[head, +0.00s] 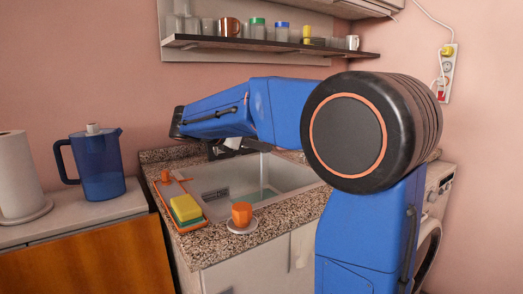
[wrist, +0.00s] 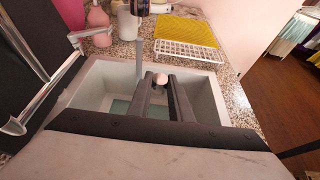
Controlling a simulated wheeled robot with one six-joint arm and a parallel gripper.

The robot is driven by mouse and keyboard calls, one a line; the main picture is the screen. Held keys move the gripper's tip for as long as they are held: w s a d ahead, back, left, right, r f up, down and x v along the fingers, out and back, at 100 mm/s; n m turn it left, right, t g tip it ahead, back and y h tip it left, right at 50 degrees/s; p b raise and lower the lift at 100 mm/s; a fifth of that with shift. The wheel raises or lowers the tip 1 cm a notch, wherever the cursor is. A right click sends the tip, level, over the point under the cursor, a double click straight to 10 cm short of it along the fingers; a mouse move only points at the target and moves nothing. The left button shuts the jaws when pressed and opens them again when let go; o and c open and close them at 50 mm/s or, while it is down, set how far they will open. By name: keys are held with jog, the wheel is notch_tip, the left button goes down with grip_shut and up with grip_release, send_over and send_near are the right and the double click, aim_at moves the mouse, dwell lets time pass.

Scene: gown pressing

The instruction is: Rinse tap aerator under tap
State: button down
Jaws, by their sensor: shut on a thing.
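My gripper (wrist: 160,79) is shut on a small, pale, rounded piece, which looks like the tap aerator (wrist: 160,81), held between the fingertips over the sink (wrist: 92,76). A grey vertical streak that looks like running water (wrist: 138,62) shows just left of the fingertips in the wrist view; I cannot tell whether it touches the aerator. A chrome tap pipe (wrist: 52,88) crosses the left of that view. In the head view the water streak (head: 261,171) falls into the light grey sink (head: 300,178), and my arm mostly hides the gripper and the tap.
An orange tray (head: 199,224) with a yellow sponge (head: 186,207) and an orange cup-like piece (head: 241,213) on a white disc sit on the speckled counter's front. A blue jug (head: 100,168) stands left. A shelf (head: 270,46) with cups hangs above. A white rack (wrist: 188,50) lies behind the sink.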

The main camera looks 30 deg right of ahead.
jog(key=s+a+r, duration=0.1)
jog(key=s+r, duration=0.1)
jog(key=s, duration=0.4)
jog(key=shift+a, duration=0.35)
dwell(1.0)
